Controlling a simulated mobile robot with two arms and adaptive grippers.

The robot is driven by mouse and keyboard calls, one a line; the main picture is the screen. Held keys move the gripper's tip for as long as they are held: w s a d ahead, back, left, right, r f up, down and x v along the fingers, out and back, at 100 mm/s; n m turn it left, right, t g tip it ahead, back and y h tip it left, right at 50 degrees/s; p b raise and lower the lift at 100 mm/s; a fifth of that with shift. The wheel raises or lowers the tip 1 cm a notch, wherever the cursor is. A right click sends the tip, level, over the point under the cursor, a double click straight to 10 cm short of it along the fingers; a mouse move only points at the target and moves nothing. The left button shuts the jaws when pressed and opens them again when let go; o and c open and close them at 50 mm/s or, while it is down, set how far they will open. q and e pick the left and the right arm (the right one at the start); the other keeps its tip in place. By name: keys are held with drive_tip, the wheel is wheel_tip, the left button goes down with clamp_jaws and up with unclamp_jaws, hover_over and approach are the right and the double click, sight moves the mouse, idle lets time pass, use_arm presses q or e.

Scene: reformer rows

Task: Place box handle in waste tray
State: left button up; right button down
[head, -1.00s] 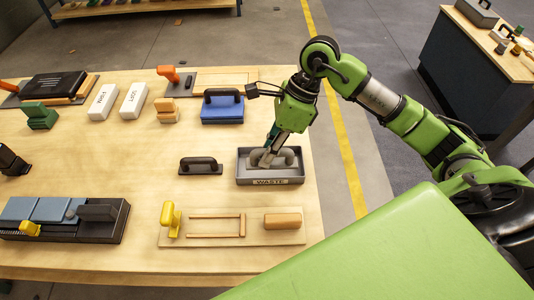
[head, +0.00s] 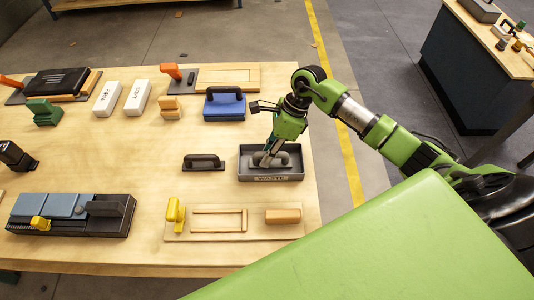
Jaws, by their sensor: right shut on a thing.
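The waste tray (head: 243,174) is a shallow dark grey box labelled WASTE, near the right edge of the wooden table. A grey box handle (head: 284,160) is inside it, appearing to lie on its floor. My right gripper (head: 265,160) reaches down into the tray and is shut on the grey handle, hiding part of it. My left gripper is not in view.
A dark handle (head: 204,162) lies just left of the tray. In front is a wooden board (head: 255,231) with a yellow piece (head: 175,210). Bare table lies left of the dark handle.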

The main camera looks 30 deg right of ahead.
drive_tip(key=shift+f, duration=0.15)
drive_tip(key=c, duration=2)
unclamp_jaws()
drive_tip(key=shift+r, duration=0.3)
drive_tip(key=b+v, duration=0.2)
drive_tip(key=v, duration=1)
drive_tip(key=shift+f+b, duration=0.1)
drive_tip(key=shift+b, duration=0.2)
